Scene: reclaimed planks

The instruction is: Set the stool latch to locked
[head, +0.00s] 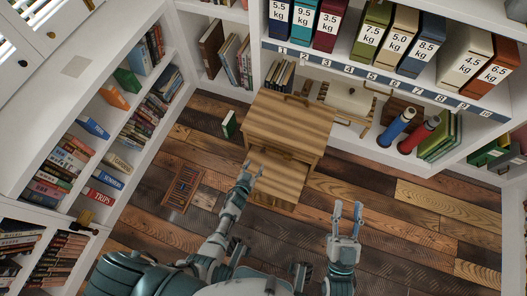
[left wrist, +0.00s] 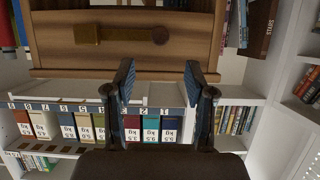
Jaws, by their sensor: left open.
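The wooden stool (head: 290,122) stands on the plank floor, with a lower step (head: 277,185) at its front. In the left wrist view a wooden front (left wrist: 190,50), apparently the stool's, fills the top. It carries a dark horizontal bar with a brass block (left wrist: 87,34) at its left end and a dark round spot (left wrist: 160,35) at its right; this looks like the latch. My left gripper (head: 251,168) is open and empty beside the lower step's left side; its fingers (left wrist: 160,80) are below the wooden front, apart from the brass block. My right gripper (head: 347,208) is open and empty, right of the stool.
A green book (head: 229,124) stands on the floor left of the stool, and a slatted wooden piece (head: 183,186) lies nearer. Bookshelves (head: 112,118) line the left. The floor at right is clear.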

